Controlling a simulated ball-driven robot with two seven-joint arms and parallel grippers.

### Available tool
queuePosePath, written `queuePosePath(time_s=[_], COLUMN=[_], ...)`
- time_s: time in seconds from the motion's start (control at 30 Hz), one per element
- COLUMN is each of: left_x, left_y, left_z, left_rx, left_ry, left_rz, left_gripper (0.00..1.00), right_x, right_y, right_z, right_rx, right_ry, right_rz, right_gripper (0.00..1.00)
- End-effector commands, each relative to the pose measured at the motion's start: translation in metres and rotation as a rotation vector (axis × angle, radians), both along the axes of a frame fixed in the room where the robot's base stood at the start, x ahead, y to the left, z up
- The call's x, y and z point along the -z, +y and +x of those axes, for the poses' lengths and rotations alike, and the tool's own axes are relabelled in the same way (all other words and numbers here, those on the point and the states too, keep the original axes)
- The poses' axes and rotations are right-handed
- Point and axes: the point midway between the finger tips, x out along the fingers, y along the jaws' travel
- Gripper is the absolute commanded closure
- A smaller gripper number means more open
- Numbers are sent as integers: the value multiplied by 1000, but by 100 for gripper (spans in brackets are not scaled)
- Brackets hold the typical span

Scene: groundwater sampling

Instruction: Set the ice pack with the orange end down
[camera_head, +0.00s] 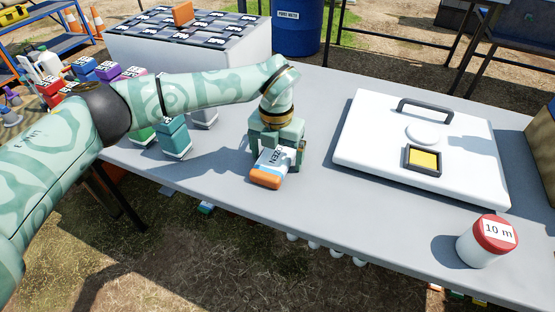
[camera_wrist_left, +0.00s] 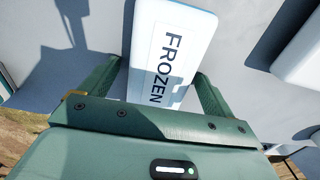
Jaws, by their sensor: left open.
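The ice pack (camera_head: 271,164) is white and blue with an orange end and a "FROZEN" label. It appears to lie on the grey table (camera_head: 217,165) near the front edge, its orange end toward that edge. In the left wrist view the white face of the ice pack (camera_wrist_left: 172,45) shows with its label; the orange end is out of that view. My left gripper (camera_head: 277,152) is over the pack, pointing down. Its fingers are open, one on each side of the pack; I cannot tell whether either touches it. My right gripper is not in view.
A white cooler lid (camera_head: 375,145) with a black handle and a yellow square lies to the right. A red-capped jar (camera_head: 487,241) marked "10 m" stands at the front right. The table between pack and jar is clear.

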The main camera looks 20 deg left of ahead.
Motion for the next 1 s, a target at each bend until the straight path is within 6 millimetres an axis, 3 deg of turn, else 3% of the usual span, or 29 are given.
queuePosePath(time_s=[0.1, 0.3, 0.37, 0.57, 0.7, 0.87, 1.0], left_x=[-2, -1, -2, -3, -13, -50, -88], left_y=[0, 0, 0, 0, 0, -2, -19], left_z=[0, 0, 0, 0, 0, -3, -29], left_rx=[0, 0, 0, 0, 0, 2, 5], left_ry=[-1, -1, -2, -2, -5, -12, -13], left_rz=[0, 0, 0, 0, 1, 1, 0], left_gripper=[14, 68, 73, 73, 73, 73, 73], right_x=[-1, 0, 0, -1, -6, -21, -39], right_y=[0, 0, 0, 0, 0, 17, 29], right_z=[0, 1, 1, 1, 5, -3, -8], right_rx=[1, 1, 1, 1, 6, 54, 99], right_ry=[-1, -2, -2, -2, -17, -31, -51], right_rz=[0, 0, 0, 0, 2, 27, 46], right_gripper=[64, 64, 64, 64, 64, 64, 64])
